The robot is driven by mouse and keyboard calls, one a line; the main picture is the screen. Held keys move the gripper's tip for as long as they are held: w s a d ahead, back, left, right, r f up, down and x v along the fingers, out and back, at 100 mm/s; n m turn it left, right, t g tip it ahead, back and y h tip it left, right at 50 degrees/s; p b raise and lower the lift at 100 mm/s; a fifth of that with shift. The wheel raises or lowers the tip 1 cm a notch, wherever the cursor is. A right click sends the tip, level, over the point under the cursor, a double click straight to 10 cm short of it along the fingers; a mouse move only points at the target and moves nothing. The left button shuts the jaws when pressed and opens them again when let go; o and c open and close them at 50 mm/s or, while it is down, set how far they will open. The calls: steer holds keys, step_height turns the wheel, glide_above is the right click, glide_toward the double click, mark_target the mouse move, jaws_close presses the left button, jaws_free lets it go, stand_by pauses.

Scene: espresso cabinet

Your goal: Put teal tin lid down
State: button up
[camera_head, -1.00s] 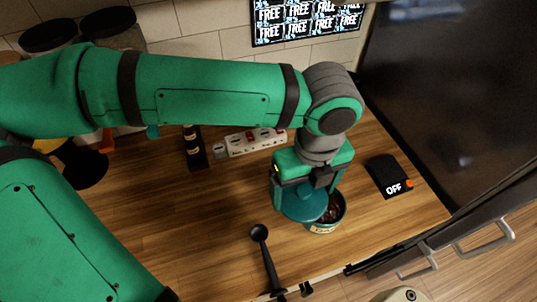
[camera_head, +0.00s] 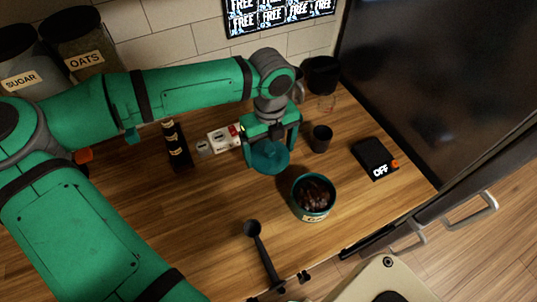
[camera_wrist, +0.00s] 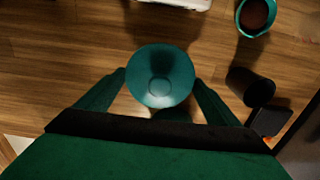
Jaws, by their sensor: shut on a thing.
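The teal tin lid (camera_head: 269,157) is round and held in my gripper (camera_head: 271,140), above the wooden counter left of the tin. In the wrist view the lid (camera_wrist: 160,76) sits between the two fingers of my gripper (camera_wrist: 161,82). The fingers are shut on it. The open teal tin (camera_head: 312,213) stands on the counter to the right and nearer the front, with dark contents showing. It also shows in the wrist view (camera_wrist: 243,22). The exact gap between lid and counter is hard to tell.
A black scoop (camera_head: 263,250) lies near the front edge. A dark cup (camera_head: 320,139) stands just right of the lid. A black device marked OFF (camera_head: 374,158) is at right. Wood left of the scoop is bare.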

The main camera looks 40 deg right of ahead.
mark_target(268, 156)
steer(key=shift+w+d+f, duration=0.15)
steer(key=shift+w+f, duration=0.1)
steer(key=shift+f, duration=0.15)
steer(key=shift+w+d+f, duration=0.1)
steer(key=shift+w+f, duration=0.1)
steer(key=shift+f, duration=0.75)
steer(key=shift+w+f, duration=0.15)
steer(key=shift+f, duration=0.75)
steer(key=shift+f, duration=0.1)
steer(key=o, duration=0.9)
step_height(268, 156, up, 12)
steer(key=shift+r, duration=0.1)
